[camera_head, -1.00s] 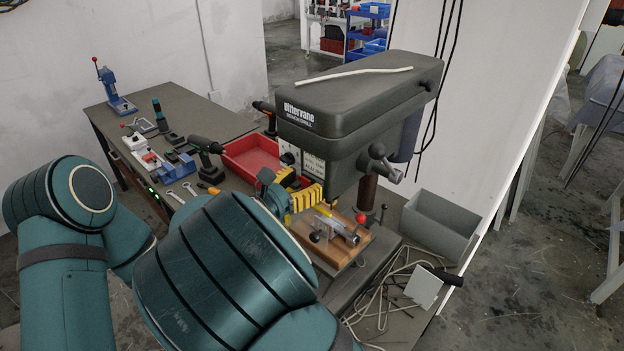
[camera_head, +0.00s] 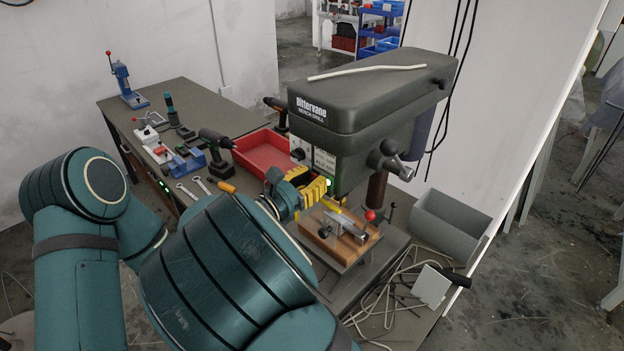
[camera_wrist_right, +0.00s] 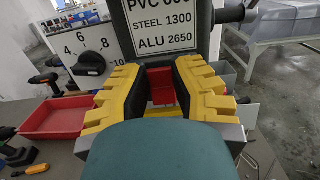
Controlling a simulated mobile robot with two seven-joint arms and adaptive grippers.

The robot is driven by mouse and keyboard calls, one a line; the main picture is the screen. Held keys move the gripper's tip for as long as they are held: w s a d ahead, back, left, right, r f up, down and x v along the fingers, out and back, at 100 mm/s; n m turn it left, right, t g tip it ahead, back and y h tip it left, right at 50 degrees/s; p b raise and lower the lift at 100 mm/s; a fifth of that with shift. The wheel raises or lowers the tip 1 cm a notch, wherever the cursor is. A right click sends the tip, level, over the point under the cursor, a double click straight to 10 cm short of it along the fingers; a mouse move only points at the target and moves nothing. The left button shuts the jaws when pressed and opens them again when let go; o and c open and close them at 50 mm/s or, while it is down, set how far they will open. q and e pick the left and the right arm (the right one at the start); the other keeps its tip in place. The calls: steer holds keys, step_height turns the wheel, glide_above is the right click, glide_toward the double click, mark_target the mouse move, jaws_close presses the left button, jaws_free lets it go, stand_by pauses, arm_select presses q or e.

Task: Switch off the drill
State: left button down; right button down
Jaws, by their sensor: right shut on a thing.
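The drill (camera_head: 365,95) is a dark grey-green bench drill with a printed front plate. The front plate (camera_wrist_right: 165,25) fills the top of the right wrist view, beside a black dial (camera_wrist_right: 88,64). My right gripper (camera_head: 322,188) has yellow ridged fingers and is at the lower front of the drill head. In the right wrist view, the fingers (camera_wrist_right: 162,95) stand apart around a small red part (camera_wrist_right: 162,86) and are shut on it. Whether it belongs to the drill's switch cannot be told. A small green light shows beside the fingers. My left gripper is not in view.
A wooden block with a metal vise (camera_head: 340,232) sits below the drill head. A red tray (camera_head: 262,150), a cordless drill (camera_head: 216,145) and hand tools lie on the bench to the left. A grey bin (camera_head: 450,225) and loose cables are to the right.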

steer(key=shift+f+t+h+b, duration=0.25)
steer(key=shift+t+h+b, duration=0.1)
steer(key=shift+t+h, duration=0.85)
steer(key=c, duration=1)
jaws_free()
steer(key=shift+o, duration=1.3)
